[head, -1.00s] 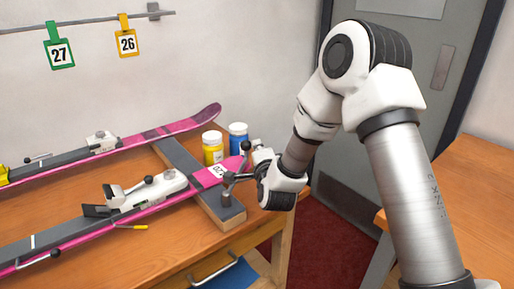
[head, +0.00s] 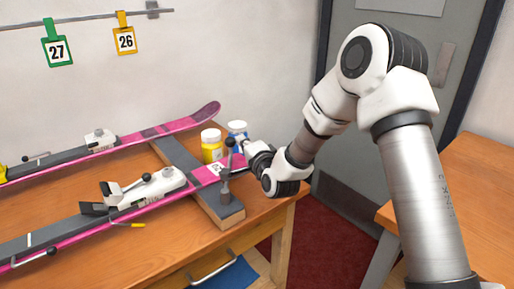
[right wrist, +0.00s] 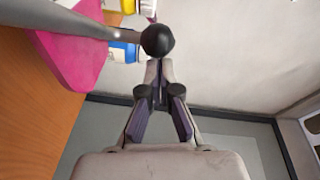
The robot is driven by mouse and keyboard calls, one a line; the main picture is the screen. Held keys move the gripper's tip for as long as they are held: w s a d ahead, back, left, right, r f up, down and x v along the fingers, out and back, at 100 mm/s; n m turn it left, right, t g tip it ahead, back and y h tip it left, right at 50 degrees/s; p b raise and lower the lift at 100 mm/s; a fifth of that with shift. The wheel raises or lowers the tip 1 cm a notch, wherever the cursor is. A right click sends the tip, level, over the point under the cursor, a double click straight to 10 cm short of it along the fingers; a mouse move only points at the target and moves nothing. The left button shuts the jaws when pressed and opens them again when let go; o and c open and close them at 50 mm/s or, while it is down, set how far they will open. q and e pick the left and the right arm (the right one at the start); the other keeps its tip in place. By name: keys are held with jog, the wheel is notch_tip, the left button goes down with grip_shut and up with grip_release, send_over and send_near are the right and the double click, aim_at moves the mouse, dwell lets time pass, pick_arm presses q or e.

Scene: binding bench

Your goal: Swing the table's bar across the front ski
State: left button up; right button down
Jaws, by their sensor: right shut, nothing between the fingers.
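The front ski (head: 160,202) is pink and grey with a white binding, and its tip lies over the grey-topped block at the table's right end. The table's bar (head: 227,164) is grey with a black ball knob and stands on a short post at the block's near end. It points toward the back, over the ski tip. In the right wrist view the bar (right wrist: 75,22) passes over the pink tip (right wrist: 68,58). My right gripper (head: 246,147) is shut and empty, its fingertips (right wrist: 157,66) close to the knob; contact is unclear. My left gripper is out of view.
A second pink ski (head: 190,124) lies behind. A yellow jar (head: 211,150) and a blue jar (head: 238,130) stand just behind the ski tip, close to my gripper. Tags hang on the wall rail. Another table (head: 480,190) is at the right.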

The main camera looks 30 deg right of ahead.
aim_at(231, 142)
jog(key=w+a+n+y, duration=0.1)
jog(key=y, duration=0.1)
jog(key=w+a+n+y, duration=0.1)
jog(key=a+y, duration=0.1)
jog(key=shift+w+n, duration=0.25)
jog(key=shift+n, duration=0.15)
jog(key=a+n+y, duration=0.1)
jog(key=w+a+n+g+y, duration=0.1)
jog(key=a+y, duration=0.1)
jog(key=w+a+n+y, duration=0.1)
jog(key=y, duration=0.1)
jog(key=shift+a+n+p, duration=0.3)
jog(key=shift+a+p, duration=0.05)
jog(key=shift+w+a, duration=0.2)
jog(key=shift+a, duration=0.7)
jog(key=shift+r+p, duration=0.1)
jog(key=shift+p, duration=0.2)
